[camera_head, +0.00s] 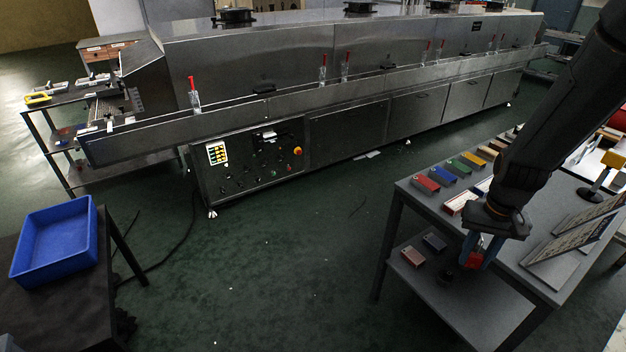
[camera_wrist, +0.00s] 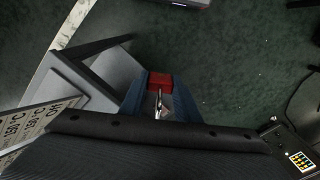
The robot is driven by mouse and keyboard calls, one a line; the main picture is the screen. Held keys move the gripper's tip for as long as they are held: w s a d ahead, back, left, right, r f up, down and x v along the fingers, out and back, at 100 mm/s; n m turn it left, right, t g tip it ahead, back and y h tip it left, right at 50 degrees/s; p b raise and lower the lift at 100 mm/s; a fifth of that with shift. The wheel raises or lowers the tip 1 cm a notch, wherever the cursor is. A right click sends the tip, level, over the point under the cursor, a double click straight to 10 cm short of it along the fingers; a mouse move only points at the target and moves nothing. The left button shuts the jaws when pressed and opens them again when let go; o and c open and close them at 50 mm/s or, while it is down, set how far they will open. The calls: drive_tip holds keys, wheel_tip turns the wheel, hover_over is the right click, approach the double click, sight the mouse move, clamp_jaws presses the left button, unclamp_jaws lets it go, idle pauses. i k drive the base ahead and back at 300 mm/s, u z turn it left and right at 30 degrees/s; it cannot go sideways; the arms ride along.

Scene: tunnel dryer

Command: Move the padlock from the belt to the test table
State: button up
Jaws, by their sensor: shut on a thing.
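A red padlock (camera_wrist: 160,79) with a metal shackle is held between the blue fingers of my gripper (camera_wrist: 160,92) in the wrist view. In the head view my gripper (camera_head: 473,259) hangs pointing down by the front of a grey table (camera_head: 405,186) at the right. A small red patch of the padlock (camera_head: 470,241) shows at the fingers, mostly covered. The long steel tunnel dryer (camera_head: 260,70) stands at the back, with its belt end (camera_head: 107,103) at the left. No label marks which table is the test table.
Several coloured blocks (camera_head: 457,168) line the grey table's top, with tilted printed signs (camera_head: 570,235) at its right. Its lower shelf (camera_head: 450,298) holds small boxes. A blue bin (camera_head: 55,243) sits on a dark table at the lower left. The green floor between is mostly open.

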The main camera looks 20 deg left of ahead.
sight(69, 326)
drive_tip(key=u, duration=1.8)
drive_tip(key=i, duration=1.45)
drive_tip(key=u, duration=1.2)
drive_tip(key=i, duration=0.5)
